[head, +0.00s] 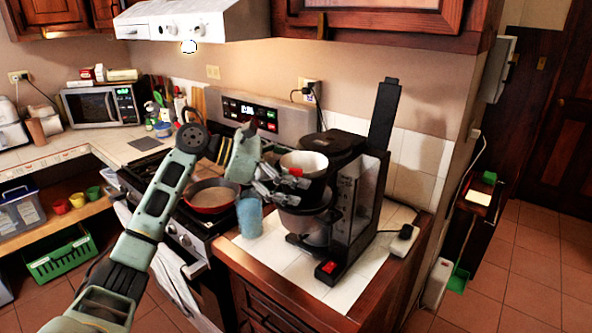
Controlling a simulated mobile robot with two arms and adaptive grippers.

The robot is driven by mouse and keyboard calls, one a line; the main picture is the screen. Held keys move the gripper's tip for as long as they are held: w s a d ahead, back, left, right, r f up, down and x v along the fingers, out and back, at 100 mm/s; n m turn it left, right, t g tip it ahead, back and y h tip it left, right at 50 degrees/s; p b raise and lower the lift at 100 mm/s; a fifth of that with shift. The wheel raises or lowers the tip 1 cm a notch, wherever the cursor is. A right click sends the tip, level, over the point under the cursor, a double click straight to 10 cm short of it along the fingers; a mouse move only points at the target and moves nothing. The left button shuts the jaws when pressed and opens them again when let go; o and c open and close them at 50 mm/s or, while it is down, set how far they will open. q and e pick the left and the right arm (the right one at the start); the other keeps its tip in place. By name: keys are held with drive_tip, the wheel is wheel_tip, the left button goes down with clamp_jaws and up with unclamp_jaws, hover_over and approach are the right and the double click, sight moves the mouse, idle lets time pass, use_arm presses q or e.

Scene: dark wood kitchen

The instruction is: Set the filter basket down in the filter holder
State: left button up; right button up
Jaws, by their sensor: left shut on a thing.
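The filter basket (313,190) is a dark cup with a pale inside, upright over the front of the black coffee maker (345,215). My left gripper (284,185) reaches in from the left and is shut on the basket's left side. Below the basket is a dark round part that looks like the filter holder (303,222), above a glass carafe (314,238). The basket and gripper hide part of the holder, and I cannot tell whether basket and holder touch. My right gripper is out of view.
A blue cup (249,215) stands left of the coffee maker, close under my left gripper. A red pan (211,196) sits on the stove to the left. The coffee maker's raised black lid (384,113) stands upright behind. White tiles at the counter's front are clear.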

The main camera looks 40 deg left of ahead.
use_arm(q)
drive_tip(key=shift+f, duration=0.2)
drive_tip(key=shift+f, duration=0.2)
drive_tip(key=shift+f, duration=0.4)
drive_tip(key=o, duration=0.7)
drive_tip(key=shift+s, duration=0.1)
drive_tip(key=shift+o, duration=0.7)
drive_tip(key=shift+f, duration=0.1)
